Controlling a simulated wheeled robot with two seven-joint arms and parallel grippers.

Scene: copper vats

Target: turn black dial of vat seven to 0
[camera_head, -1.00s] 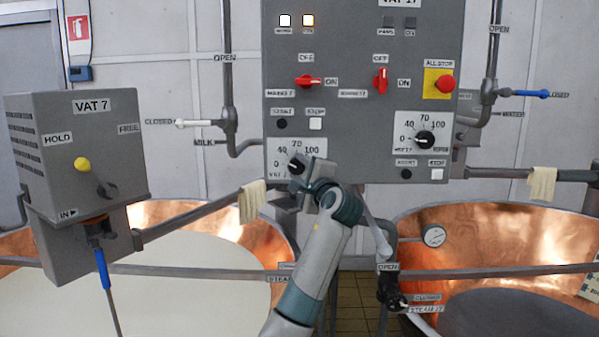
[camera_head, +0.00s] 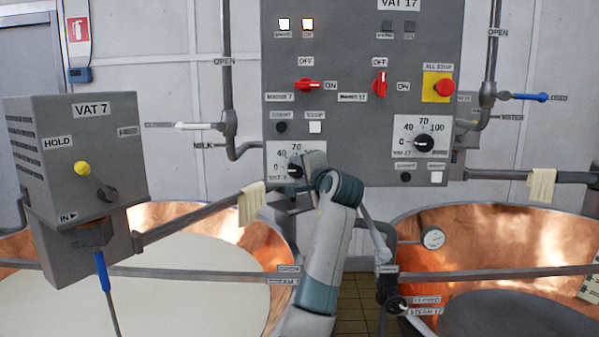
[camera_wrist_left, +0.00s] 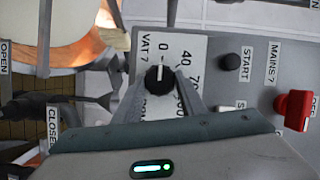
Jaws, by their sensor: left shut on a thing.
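The black dial of vat seven (camera_head: 295,171) sits on a white scale plate (camera_head: 275,149), low on the left of the grey control panel. In the left wrist view the dial (camera_wrist_left: 160,80) shows a white pointer line aimed at the 0 mark. My left gripper (camera_head: 304,170) is at the dial, with its two fingers on either side of it, shut on it. The fingers and wrist hide part of the scale in the head view. My right gripper is not in view.
A similar dial for vat 17 (camera_head: 424,143) is to the right. Red switches (camera_head: 308,86) and an all-stop button (camera_head: 445,87) sit above. Start and stop buttons (camera_head: 315,127) are just over the plate. Pipes and two copper vats (camera_head: 450,225) lie below.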

